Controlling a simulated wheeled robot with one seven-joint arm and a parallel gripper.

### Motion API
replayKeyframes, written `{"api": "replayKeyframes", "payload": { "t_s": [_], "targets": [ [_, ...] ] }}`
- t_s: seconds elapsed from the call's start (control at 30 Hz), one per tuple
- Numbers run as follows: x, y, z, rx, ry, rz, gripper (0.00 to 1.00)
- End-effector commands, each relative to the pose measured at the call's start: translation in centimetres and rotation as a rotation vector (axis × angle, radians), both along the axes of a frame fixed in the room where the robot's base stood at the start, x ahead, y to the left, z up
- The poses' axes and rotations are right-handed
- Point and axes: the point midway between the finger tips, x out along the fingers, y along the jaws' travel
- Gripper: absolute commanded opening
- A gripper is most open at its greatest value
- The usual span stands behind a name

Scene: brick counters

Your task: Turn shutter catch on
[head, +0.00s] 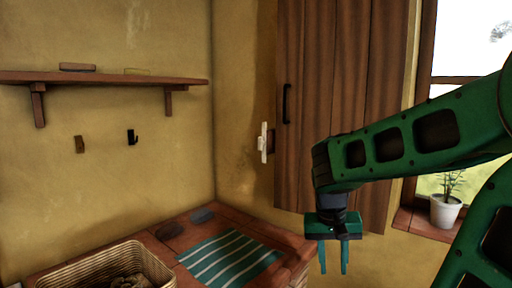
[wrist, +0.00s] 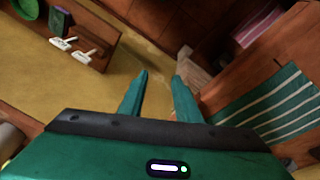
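The shutter catch (head: 263,142) is a small white upright piece on the wall at the left edge of the brown wooden shutter (head: 340,100). A dark bracket sits beside it on the shutter side. My gripper (head: 334,258) hangs pointing down, in front of the shutter's lower part, to the right of and below the catch. Its two green fingers are apart with nothing between them. In the wrist view my gripper (wrist: 160,78) is also open and empty. I cannot make out the catch in the wrist view.
A brick counter (head: 175,240) holds a striped green cloth (head: 232,258) and a wicker basket (head: 110,265). A wall shelf (head: 105,78) is at the left. A potted plant (head: 446,210) stands on the right window sill. A dark handle (head: 287,103) is on the shutter.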

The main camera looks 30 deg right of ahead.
Motion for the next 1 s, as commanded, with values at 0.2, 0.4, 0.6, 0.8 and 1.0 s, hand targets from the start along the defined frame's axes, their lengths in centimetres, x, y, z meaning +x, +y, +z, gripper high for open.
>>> {"api": "replayKeyframes", "payload": {
  "t_s": [0.2,0.4,0.6,0.8,1.0],
  "targets": [
    [9.8,-3.7,2.2,-0.257,-0.069,-0.129,0.30],
    [18.3,-4.5,6.6,-0.535,-0.207,-0.220,0.30],
    [25.9,-0.7,13.5,-0.819,-0.433,-0.267,0.30],
    [30.3,6.4,20.7,-1.029,-0.689,-0.278,0.30],
    [31.4,11.3,24.6,-1.122,-0.841,-0.278,0.30]
  ]
}}
